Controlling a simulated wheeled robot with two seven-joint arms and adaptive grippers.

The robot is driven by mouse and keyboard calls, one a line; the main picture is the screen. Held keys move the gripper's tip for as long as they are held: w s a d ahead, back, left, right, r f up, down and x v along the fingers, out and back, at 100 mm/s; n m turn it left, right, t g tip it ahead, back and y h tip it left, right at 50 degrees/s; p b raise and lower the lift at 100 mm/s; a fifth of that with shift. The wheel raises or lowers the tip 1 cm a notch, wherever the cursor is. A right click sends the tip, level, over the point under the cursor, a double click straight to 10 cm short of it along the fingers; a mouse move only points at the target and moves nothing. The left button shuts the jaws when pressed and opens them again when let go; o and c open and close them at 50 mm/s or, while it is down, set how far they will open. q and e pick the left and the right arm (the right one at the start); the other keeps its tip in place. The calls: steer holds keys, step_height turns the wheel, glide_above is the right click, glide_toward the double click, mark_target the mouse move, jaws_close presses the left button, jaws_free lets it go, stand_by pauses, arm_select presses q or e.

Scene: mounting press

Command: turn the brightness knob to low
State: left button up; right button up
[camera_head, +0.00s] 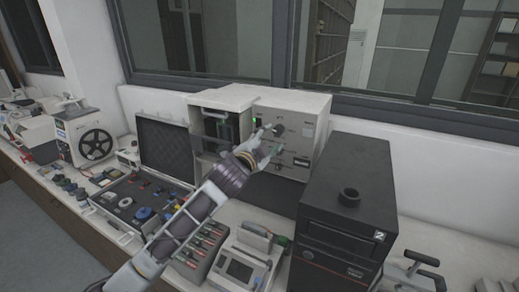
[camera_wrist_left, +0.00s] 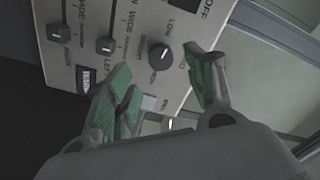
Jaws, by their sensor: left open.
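The brightness knob (camera_wrist_left: 161,56) is a round dark knob on the pale control panel (camera_wrist_left: 128,20), with LOW printed close to it and OFF farther off. I cannot tell for sure where its pointer is set. In the head view the knob (camera_head: 279,130) shows on the front of the white box (camera_head: 313,128). My left gripper (camera_head: 271,141) is in front of that panel. In the left wrist view its green-padded fingers (camera_wrist_left: 165,82) are spread apart, with the knob showing beyond the gap between them; contact is not visible. My right gripper does not show.
Two slider-like switches (camera_wrist_left: 106,46) and a dark rocker switch sit beside the knob. A black box (camera_head: 345,190) stands close at right. An open case (camera_head: 165,150) lies at left, and a small device with a screen (camera_head: 240,270) stands in front.

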arm_select(q)
steer(key=v, duration=0.6)
stand_by(0.3)
